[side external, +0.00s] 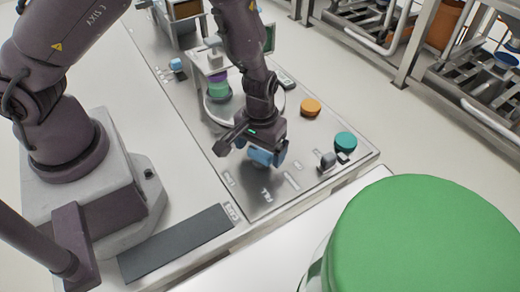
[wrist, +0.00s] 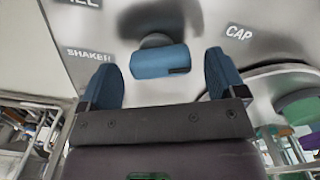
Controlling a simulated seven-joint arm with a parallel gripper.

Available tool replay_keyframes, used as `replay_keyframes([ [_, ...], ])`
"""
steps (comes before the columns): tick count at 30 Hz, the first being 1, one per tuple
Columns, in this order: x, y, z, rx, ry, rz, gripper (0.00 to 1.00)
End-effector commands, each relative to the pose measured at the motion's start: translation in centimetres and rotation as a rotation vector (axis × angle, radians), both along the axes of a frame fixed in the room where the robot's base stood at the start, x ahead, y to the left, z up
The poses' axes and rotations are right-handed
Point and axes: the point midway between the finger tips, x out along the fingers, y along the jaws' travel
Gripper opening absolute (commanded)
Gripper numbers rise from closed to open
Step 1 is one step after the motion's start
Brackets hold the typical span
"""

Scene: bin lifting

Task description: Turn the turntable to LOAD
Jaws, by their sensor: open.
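The turntable (side external: 236,107) is a pale round disc on the grey station plate, partly hidden behind my arm in the side view. A green and purple stacked piece (side external: 219,89) stands at its left side. Part of a round disc, likely the turntable (wrist: 262,92), shows at the right of the wrist view with a green piece on it. My gripper (side external: 263,155) is open, pointing down over the plate in front of the turntable. In the wrist view a blue rounded block (wrist: 160,61) lies between the blue fingertips, with gaps at both sides. I cannot read a LOAD mark.
The plate carries printed labels, FILL, SHAKER and CAP. An orange disc (side external: 310,107), a teal disc (side external: 346,142) and a small grey knob (side external: 328,160) stand to the right. A large green lid (side external: 430,240) fills the near right corner. A dark strip (side external: 178,243) lies at the front.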

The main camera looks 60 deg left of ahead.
Motion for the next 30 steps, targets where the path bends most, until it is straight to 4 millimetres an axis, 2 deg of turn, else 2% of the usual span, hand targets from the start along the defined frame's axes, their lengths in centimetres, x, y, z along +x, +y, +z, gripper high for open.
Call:
replay_keyframes([
  [4,-0.03,0.03,-0.96,0.0,0.001,0.001,0.89],
  [12,-0.01,-0.02,-1.09,-0.001,0.0,0.0,0.89],
  [13,-0.01,-0.02,-1.09,-0.001,0.0,0.0,0.87],
  [19,-0.03,-0.01,-1.07,-0.001,0.0,0.0,0.41],
  [30,-0.04,-0.04,-1.04,-0.001,0.0,0.046,0.4],
])
